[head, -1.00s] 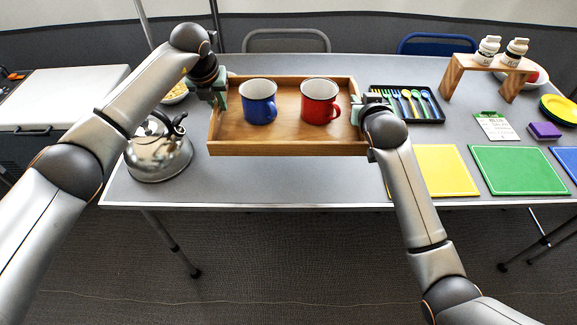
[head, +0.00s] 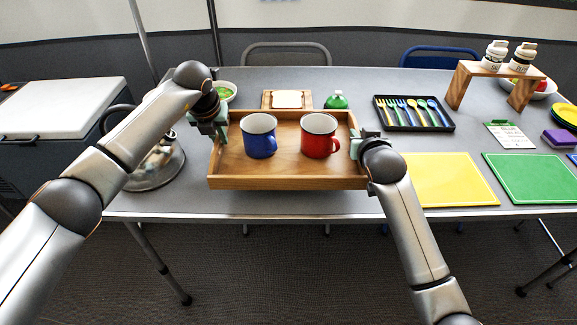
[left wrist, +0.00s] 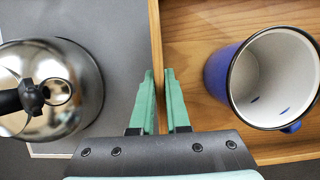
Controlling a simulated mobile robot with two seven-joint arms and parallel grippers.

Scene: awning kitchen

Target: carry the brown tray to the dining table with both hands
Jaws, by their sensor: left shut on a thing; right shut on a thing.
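My right gripper (head: 358,140) is shut on the tray's right wall. I cannot tell whether the tray touches the tabletop.
A metal kettle (left wrist: 45,85) stands just left of the tray. Behind the tray are a wooden board (head: 268,100) and a green bottle (head: 336,100). A black cutlery tray (head: 414,112) and a yellow mat (head: 449,180) lie to the right.

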